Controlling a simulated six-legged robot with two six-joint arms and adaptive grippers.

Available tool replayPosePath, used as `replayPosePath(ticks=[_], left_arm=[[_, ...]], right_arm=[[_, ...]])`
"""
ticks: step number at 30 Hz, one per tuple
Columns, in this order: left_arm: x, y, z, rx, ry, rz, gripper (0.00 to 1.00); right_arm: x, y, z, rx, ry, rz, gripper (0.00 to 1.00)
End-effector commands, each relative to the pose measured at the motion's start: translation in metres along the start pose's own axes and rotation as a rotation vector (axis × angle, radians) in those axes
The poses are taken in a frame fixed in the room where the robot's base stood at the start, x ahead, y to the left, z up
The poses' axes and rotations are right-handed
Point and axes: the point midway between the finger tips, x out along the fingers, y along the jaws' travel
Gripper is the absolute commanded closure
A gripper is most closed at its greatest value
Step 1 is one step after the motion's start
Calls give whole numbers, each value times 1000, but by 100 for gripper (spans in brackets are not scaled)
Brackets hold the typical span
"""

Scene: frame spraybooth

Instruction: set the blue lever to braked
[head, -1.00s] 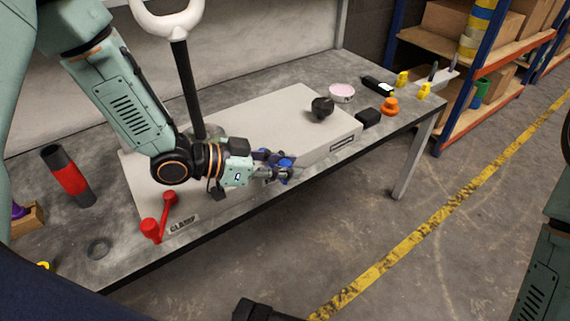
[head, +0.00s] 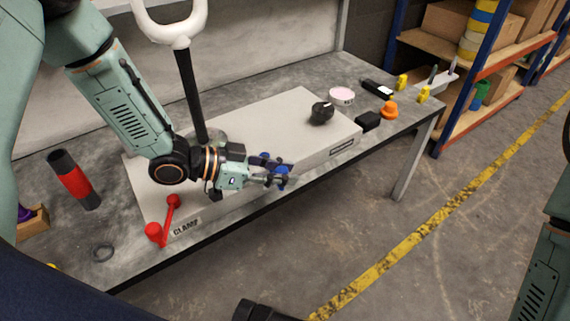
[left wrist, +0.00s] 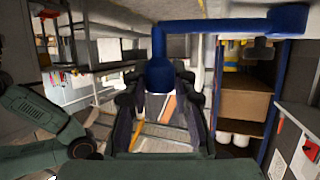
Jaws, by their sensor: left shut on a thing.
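The blue lever (head: 282,184) is at the front side of the grey box on the bench, partly hidden by my gripper in the head view. In the left wrist view, the blue lever (left wrist: 222,25) runs as a bar across the top with its round knob between my fingers. My left gripper (head: 275,179) is shut on the knob, and its fingers (left wrist: 160,88) flank the knob in the wrist view. I cannot read any braked mark.
The grey box (head: 285,120) bears a black knob (head: 321,113) and a red lever (head: 163,225) beside a CLAMP label (head: 187,227). A white-ringed black post (head: 188,85) rises close behind my left arm. Floor in front is clear.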

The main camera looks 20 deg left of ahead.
Motion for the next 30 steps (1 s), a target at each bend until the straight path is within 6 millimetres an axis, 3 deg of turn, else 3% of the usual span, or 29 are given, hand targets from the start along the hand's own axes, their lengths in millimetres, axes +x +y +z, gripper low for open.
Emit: replayPosePath(ticks=[3,12,30], left_arm=[[-8,1,0,21,-4,59,100],[-24,2,8,88,-6,216,100],[-42,-1,18,163,-3,399,100]], right_arm=[[-20,0,0,0,0,0,60],[-51,0,0,0,0,0,60],[-72,0,0,0,0,0,60]])
